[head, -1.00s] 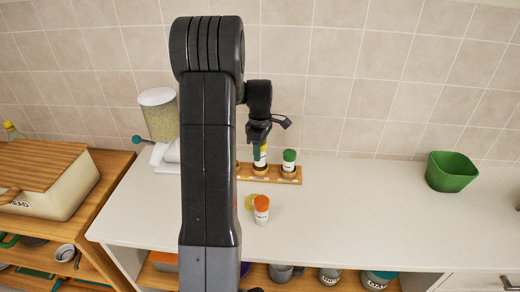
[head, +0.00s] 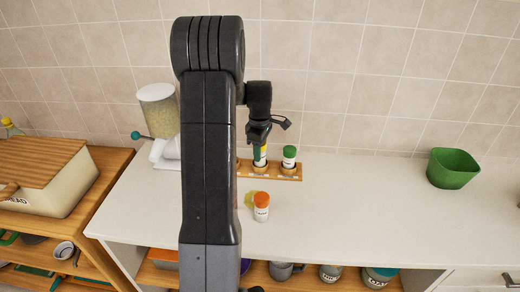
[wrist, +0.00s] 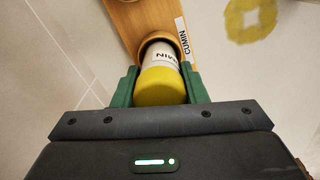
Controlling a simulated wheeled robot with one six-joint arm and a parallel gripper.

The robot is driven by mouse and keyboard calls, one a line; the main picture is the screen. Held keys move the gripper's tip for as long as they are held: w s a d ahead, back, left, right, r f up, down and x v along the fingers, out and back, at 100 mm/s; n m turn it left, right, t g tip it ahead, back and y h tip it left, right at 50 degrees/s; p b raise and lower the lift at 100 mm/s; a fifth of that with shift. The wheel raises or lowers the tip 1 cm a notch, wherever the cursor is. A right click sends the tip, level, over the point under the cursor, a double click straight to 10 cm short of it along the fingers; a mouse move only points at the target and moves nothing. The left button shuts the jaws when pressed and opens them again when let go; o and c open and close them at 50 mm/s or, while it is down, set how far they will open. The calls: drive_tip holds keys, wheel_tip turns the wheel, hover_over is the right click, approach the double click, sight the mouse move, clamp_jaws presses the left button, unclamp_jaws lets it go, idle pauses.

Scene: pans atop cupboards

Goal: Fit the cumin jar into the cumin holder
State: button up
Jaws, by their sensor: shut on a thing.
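The cumin jar (wrist: 162,84) has a yellow lid and a white label with part of the word CUMIN showing. My gripper (wrist: 160,88) is shut on it, with a green finger on each side of the lid. In the head view my gripper (head: 260,150) holds the jar upright over the wooden rack. The cumin holder (wrist: 150,22) is a round opening in this rack, with a CUMIN label beside it. The jar's lower end is at this opening; I cannot tell how deep it sits.
A green-lidded jar (head: 289,157) stands in the rack, right of my gripper. An orange-lidded jar (head: 261,207) stands on the counter in front, beside a flat yellow ring (wrist: 250,18). A green bowl (head: 453,169) is far right. The counter between is clear.

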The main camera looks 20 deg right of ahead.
drive_tip(key=shift+f+b, duration=0.55)
drive_tip(key=shift+f, duration=0.35)
drive_tip(key=o, duration=1.1)
drive_tip(key=shift+r, duration=0.1)
wheel_tip(320, 180, up, 14)
drive_tip(key=shift+f+b, duration=0.15)
drive_tip(key=shift+b, duration=0.35)
drive_tip(key=shift+f, duration=0.1)
wheel_tip(320, 180, down, 14)
drive_tip(key=shift+r+p, duration=0.1)
drive_tip(key=shift+p, duration=0.5)
drive_tip(key=shift+r, duration=0.35)
